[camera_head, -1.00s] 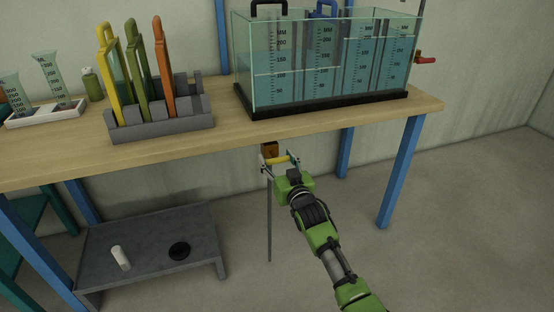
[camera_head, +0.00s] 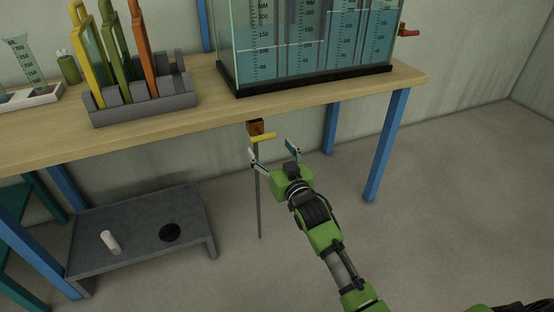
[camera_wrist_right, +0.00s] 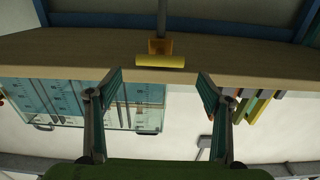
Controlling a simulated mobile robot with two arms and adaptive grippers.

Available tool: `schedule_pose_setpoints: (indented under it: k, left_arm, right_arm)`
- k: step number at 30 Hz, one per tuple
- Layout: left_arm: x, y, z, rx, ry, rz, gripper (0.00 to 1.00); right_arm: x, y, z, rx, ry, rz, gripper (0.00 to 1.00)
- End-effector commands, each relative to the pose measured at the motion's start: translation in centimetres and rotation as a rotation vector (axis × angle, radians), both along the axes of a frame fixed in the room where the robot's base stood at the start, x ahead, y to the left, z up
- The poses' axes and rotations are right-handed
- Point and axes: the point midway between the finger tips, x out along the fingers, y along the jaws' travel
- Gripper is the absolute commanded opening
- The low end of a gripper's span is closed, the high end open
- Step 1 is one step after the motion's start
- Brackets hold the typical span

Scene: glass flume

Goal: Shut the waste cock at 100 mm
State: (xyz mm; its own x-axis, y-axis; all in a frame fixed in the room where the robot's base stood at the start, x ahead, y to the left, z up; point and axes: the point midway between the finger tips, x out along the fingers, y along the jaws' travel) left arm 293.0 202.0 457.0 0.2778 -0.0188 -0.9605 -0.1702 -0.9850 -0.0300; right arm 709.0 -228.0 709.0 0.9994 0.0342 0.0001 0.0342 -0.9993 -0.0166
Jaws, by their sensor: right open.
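The waste cock, a brown block (camera_head: 255,127) with a yellow bar handle (camera_head: 264,137), hangs under the front edge of the table. The handle lies about level, pointing right. A thin grey pipe (camera_head: 259,200) runs down below. In the right wrist view the handle (camera_wrist_right: 160,61) lies crosswise ahead of the fingers. My right gripper (camera_head: 273,154) is open and empty, just below the handle and apart from it. The glass flume (camera_head: 310,79) stands above; its water looks near the 100 mark at left and higher at right. My left gripper is not in view.
On the table (camera_head: 210,108) a grey rack (camera_head: 143,108) holds yellow, green and orange framed plates. A white tray (camera_head: 30,96) holds a measuring vessel. A low grey bench (camera_head: 140,225) stands at lower left. The floor right of my arm is clear.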

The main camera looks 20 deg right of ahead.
Motion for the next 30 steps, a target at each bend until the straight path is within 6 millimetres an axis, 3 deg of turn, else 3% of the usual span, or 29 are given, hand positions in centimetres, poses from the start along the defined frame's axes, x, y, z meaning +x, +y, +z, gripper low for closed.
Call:
schedule_pose_setpoints:
  k: [3,9,26,30]
  left_arm:
    - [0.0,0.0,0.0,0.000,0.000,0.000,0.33]
    - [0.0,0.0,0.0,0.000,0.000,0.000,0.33]
    - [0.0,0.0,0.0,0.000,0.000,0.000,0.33]
    - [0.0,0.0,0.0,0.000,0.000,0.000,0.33]
  right_arm:
    - [-2.1,-0.1,-0.1,0.000,0.001,0.000,0.72]
    - [-4.2,-0.1,-0.1,0.001,0.001,0.001,0.72]
    - [-4.8,-0.1,0.0,0.000,0.001,0.000,0.72]
    - [-5.9,0.0,-2.2,-0.007,0.069,-0.001,0.72]
